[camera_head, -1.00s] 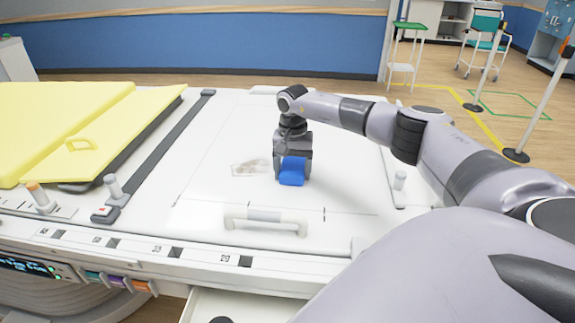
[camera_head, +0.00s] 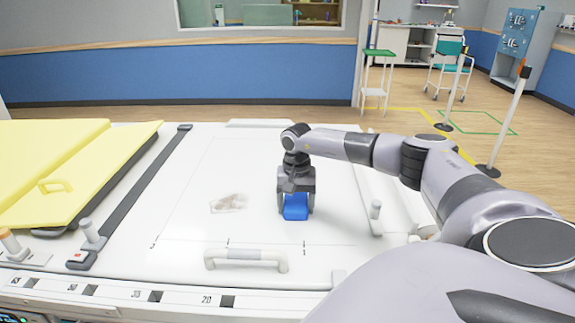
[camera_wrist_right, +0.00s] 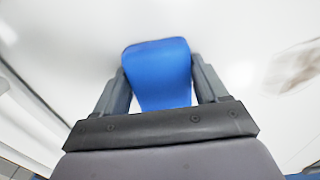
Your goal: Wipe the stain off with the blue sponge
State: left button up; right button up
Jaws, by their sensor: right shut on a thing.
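The blue sponge (camera_head: 295,208) is held between the fingers of my right gripper (camera_head: 296,195), low over the white surface (camera_head: 215,165). In the right wrist view the sponge (camera_wrist_right: 158,70) sits between both grey fingers. I cannot tell if the sponge touches the surface. The stain (camera_head: 229,203) is a faint brownish smear on the white surface, left of the sponge and apart from it. The stain also shows, blurred, at the right edge of the right wrist view (camera_wrist_right: 298,67). My left gripper is not in view.
A white handle (camera_head: 246,260) stands at the surface's front edge. A dark rail (camera_head: 135,190) and yellow pads (camera_head: 50,165) lie to the left. The white surface around the stain is clear.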

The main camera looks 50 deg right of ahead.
jog(key=shift+s+d+f, duration=0.1)
jog(key=shift+s+d, duration=0.15)
jog(key=shift+s, duration=0.1)
jog(key=shift+r, duration=3.05)
jog(key=shift+r, duration=1.5)
jog(key=shift+w+a, duration=0.1)
jog(key=shift+w, duration=0.05)
